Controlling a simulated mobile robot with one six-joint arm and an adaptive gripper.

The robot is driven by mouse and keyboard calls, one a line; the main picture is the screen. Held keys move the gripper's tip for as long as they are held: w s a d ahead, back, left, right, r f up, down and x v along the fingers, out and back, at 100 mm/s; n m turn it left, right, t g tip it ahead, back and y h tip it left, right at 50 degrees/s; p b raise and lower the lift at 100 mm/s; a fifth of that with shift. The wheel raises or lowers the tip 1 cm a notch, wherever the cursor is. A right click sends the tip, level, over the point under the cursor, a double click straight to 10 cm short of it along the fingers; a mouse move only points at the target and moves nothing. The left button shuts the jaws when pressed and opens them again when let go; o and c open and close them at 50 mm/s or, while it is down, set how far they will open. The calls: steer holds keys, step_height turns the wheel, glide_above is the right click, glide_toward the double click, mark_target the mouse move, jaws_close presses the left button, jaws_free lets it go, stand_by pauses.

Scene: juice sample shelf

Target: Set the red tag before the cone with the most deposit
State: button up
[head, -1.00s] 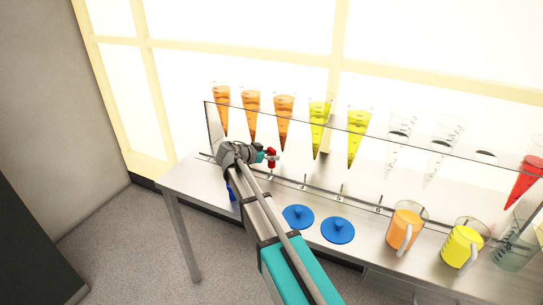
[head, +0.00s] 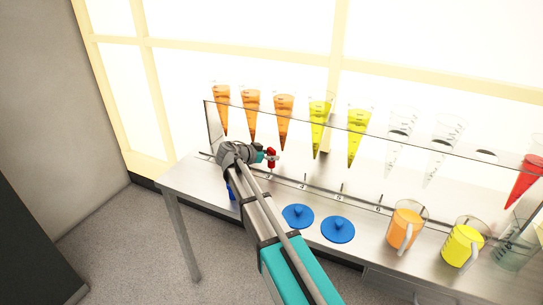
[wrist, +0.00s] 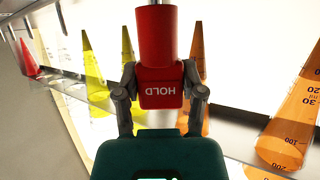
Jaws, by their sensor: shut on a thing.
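My gripper (wrist: 160,88) is shut on the red tag (wrist: 158,35), a red post with a block marked HOLD. In the head view the tag (head: 271,158) is at the rack's front, below the third orange cone (head: 284,122); I cannot tell whether it touches the table. Two more orange cones (head: 222,96) (head: 251,101) hang to its left. Two yellow cones (head: 319,112) (head: 357,125), two clear cones (head: 400,130) (head: 443,145) and a red cone (head: 524,182) hang to its right. Deposit depths are too small to compare. My gripper (head: 264,156) partly hides the rack's left end.
Two blue lids (head: 298,217) (head: 338,230) lie on the steel table (head: 185,183). Orange (head: 403,232), yellow (head: 461,246) and clear (head: 514,252) jugs stand at the right. One rack hole (head: 486,153) is empty.

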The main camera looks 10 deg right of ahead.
steer(key=shift+f+b, duration=0.65)
steer(key=shift+f, duration=0.05)
steer(key=o, duration=1.2)
steer(key=shift+r, duration=0.15)
step_height(320, 180, up, 9)
steer(key=p, duration=0.9)
steer(key=shift+f, duration=0.2)
steer(key=s+a+r+n+t+y+p, duration=0.1)
steer(key=s+a+n+t+y, duration=0.1)
steer(key=s+a, duration=0.7)
steer(key=s+a+r+n+t+y+p, duration=0.1)
steer(key=s+a+n+t+y, duration=0.1)
steer(key=s+a, duration=0.7)
steer(key=shift+s+a+r+n+t, duration=0.35)
steer(key=shift+a+n+t, duration=0.35)
steer(key=shift+a, duration=0.9)
